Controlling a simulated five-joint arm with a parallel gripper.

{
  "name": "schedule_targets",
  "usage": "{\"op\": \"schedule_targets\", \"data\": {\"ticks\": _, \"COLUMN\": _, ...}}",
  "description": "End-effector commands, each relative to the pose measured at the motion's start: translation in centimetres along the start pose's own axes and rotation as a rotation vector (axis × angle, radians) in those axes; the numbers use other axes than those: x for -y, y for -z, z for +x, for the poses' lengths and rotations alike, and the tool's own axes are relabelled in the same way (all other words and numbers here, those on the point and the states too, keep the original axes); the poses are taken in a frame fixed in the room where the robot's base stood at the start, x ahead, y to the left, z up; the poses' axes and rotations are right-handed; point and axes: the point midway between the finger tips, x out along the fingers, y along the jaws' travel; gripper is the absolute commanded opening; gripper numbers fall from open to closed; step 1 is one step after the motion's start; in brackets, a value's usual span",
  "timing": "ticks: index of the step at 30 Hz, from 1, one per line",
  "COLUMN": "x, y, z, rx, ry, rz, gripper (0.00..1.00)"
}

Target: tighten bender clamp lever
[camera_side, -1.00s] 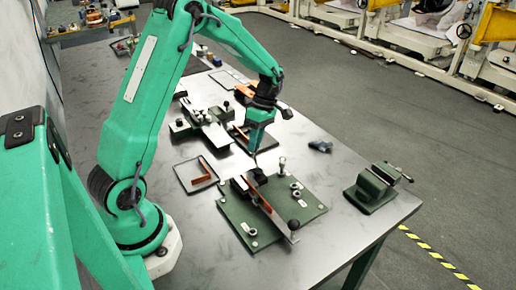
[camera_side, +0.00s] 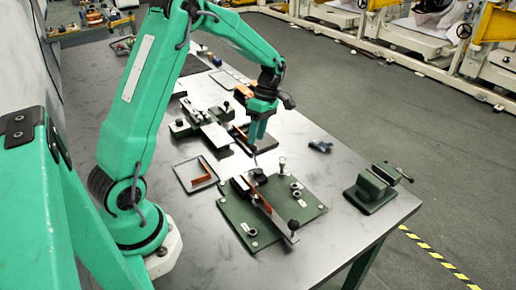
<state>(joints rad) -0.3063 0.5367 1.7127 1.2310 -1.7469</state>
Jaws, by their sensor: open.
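The bender (camera_side: 290,217) is a green plate with posts, a copper-coloured strip (camera_side: 262,203) and a dark clamp block (camera_side: 257,178) at its far edge. A thin lever (camera_side: 254,159) with a dark tip rises from the clamp block. A second upright post with a pale ball (camera_side: 282,163) stands to its right. My gripper (camera_side: 256,146) points down over the far edge of the bender, its fingers apart. The fingertips are close to the lever's tip; I cannot tell whether they touch it.
A green vise (camera_side: 370,190) stands near the table's right edge. A small dark piece (camera_side: 320,146) lies behind the bender. A tray with an orange-brown L-shaped piece (camera_side: 203,178) is to the left. Another fixture (camera_side: 207,128) stands farther back. The front left tabletop is clear.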

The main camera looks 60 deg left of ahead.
Motion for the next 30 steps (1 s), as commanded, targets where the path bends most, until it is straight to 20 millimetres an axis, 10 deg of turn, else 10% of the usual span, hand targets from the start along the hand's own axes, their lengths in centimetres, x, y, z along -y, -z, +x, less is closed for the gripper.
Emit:
{"op": "schedule_targets", "data": {"ticks": 12, "x": -0.1, "y": 0.1, "z": -4.8, "rx": 0.001, "ry": -0.003, "rz": -0.001, "gripper": 0.42}}
{"op": "schedule_targets", "data": {"ticks": 23, "x": 0.0, "y": 0.1, "z": -5.2, "rx": 0.001, "ry": -0.002, "rz": -0.001, "gripper": 0.42}}
{"op": "schedule_targets", "data": {"ticks": 30, "x": -0.1, "y": 0.0, "z": -5.3, "rx": 0.001, "ry": -0.005, "rz": 0.039, "gripper": 0.0}}
